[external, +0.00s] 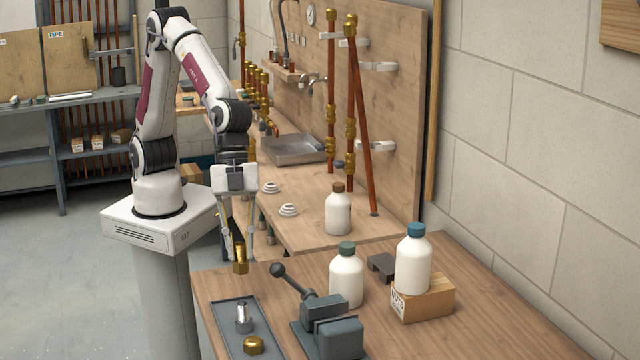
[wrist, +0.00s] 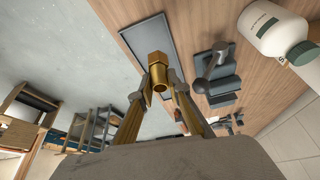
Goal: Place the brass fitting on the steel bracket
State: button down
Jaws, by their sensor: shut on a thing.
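My gripper (external: 239,243) is shut on the brass fitting (external: 240,262), a short hexagonal piece that hangs roughly upright between the fingertips. It is in the air near the far end of the grey tray, apart from the table. In the wrist view, the fitting (wrist: 158,65) sits between the two fingers of my gripper (wrist: 162,82), its open bore showing. A dark grey block-like piece (external: 382,265) lies on the table behind the white bottles. It may be the steel bracket, but it is partly hidden and I cannot tell its full shape.
The grey tray (external: 224,324) holds a silver fitting (external: 243,317) and a brass nut (external: 253,345). A blue-grey vise (external: 335,332) with a ball-ended lever stands right of it. White bottles (external: 346,275) stand beyond, one on a wooden block (external: 424,300). The table's right front is clear.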

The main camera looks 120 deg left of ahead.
jog(key=a+f+n+y, duration=0.1)
jog(key=a+f+n, duration=0.1)
jog(key=a, duration=0.6)
jog(key=w+a+f+n+t+y, duration=0.1)
jog(key=a+n, duration=0.3)
jog(key=a, duration=0.4)
jog(key=w+a+f+n+t+y, duration=0.1)
jog(key=a+f+n, duration=0.2)
jog(key=a, duration=0.5)
jog(key=shift+a+n, duration=0.15)
jog(key=shift+n, duration=0.15)
jog(key=a, duration=0.1)
jog(key=w+a+n, duration=0.1)
jog(key=a, duration=0.1)
jog(key=shift+w+f+y, duration=0.15)
jog(key=shift+f+y, duration=0.05)
jog(key=shift+y, duration=0.1)
jog(key=w+r, duration=0.5)
jog(key=w, duration=0.4)
jog(key=w+r, duration=0.5)
jog(key=w, duration=0.5)
jog(key=shift+w+a, duration=0.3)
jog(key=shift+f, duration=2.5)
